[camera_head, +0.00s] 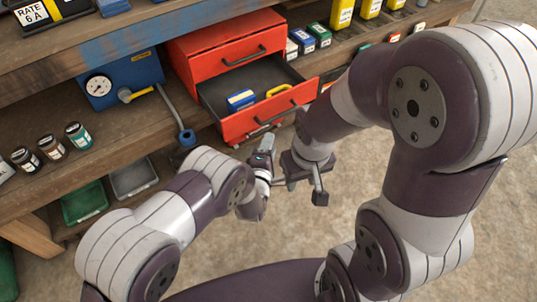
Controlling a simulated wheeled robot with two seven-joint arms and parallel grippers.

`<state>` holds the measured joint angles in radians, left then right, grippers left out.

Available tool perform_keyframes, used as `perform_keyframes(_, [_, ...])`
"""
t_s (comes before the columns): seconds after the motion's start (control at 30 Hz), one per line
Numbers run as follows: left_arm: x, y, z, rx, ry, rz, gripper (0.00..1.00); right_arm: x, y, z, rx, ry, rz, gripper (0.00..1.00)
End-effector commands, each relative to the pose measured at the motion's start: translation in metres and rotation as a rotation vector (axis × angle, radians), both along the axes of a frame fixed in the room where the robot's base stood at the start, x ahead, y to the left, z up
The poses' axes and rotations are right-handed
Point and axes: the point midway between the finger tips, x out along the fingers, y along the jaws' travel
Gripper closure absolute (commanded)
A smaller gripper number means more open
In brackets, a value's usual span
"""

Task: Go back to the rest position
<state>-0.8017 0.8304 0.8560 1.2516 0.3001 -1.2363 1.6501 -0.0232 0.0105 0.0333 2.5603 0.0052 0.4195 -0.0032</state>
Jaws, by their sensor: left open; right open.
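My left gripper (262,142) is at the end of the arm from the left, just in front of the open drawer of a red cabinet (222,45). Its fingers are small and partly hidden, and I see nothing held in them. My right gripper (305,187) is lower and slightly right, over the floor. It is open and empty, with its fingers apart. The two grippers are close together in the picture.
The open red drawer (250,127) juts out from the bench, with a blue box (241,100) and a yellow item (279,91) inside. A blue gauge unit (122,82) stands left. Floor is clear in front.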

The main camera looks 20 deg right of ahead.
Motion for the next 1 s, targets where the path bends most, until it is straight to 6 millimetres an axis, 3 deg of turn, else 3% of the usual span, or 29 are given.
perform_keyframes(0.67, [0.002, -0.001, 0.000, 0.034, -0.015, -0.006, 0.60, 0.000, 0.000, -0.001, 0.000, 0.000, 0.000, 0.57])
perform_keyframes(0.77, [-0.008, 0.002, -0.031, 0.274, 0.015, -0.068, 0.60, 0.000, 0.000, -0.001, 0.000, 0.000, 0.000, 0.57])
perform_keyframes(0.87, [-0.050, 0.025, -0.084, 0.713, 0.136, -0.277, 0.60, 0.000, 0.000, 0.000, 0.000, 0.000, 0.000, 0.57])
perform_keyframes(0.93, [-0.074, 0.064, -0.084, 1.035, 0.226, -0.499, 0.60, 0.000, 0.000, 0.000, 0.000, 0.000, 0.000, 0.57])
perform_keyframes(1.0, [-0.097, 0.118, -0.059, 1.263, 0.311, -0.732, 0.60, 0.000, 0.000, 0.000, 0.000, 0.000, 0.000, 0.57])
